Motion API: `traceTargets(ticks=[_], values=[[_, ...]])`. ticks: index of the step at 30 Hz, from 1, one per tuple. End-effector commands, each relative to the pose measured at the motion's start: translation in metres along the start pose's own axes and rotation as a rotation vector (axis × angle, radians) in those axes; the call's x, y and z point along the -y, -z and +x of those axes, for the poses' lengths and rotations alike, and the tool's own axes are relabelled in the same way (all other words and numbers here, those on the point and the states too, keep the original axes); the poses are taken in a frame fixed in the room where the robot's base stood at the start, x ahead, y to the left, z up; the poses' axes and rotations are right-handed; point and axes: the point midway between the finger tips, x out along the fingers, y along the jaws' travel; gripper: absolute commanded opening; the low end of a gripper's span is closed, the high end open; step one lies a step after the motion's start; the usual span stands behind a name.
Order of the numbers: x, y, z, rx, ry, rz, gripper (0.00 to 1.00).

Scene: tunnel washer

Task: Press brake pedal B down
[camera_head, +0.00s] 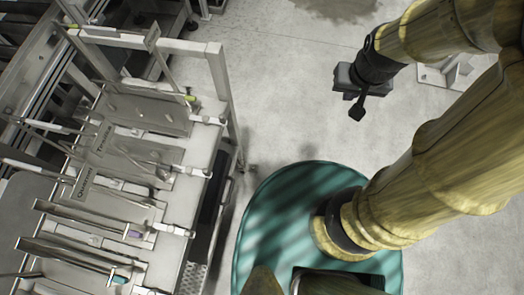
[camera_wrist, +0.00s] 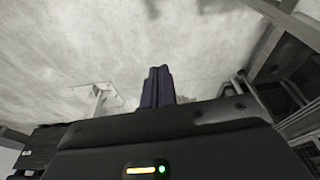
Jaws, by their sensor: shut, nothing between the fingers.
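My gripper (camera_head: 357,112) is shut and empty. It hangs over bare floor in the upper right of the head view, apart from the machine. In the wrist view its dark fingers (camera_wrist: 157,76) are pressed together, pointing out over pale floor. I cannot make out brake pedal B in either view. A small perforated metal plate (camera_head: 194,276) shows low at the machine's right side, but I cannot tell whether it is a pedal.
The tunnel washer's grey metal frame (camera_head: 222,78) and sloped panels with rods (camera_head: 150,115) fill the left of the head view. A pale bracket (camera_head: 450,74) stands on the floor right of my gripper. Open concrete floor (camera_head: 285,75) lies between machine and gripper.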

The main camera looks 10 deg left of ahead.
Motion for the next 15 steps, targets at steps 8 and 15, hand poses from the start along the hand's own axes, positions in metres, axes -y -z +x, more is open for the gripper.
traceTargets(ticks=[8, 15], values=[[0.0, 0.0, 0.0, 0.0, 0.0, 0.0, 0.0], [0.001, 0.001, 0.012, -0.001, -0.002, -0.018, 0.0]])
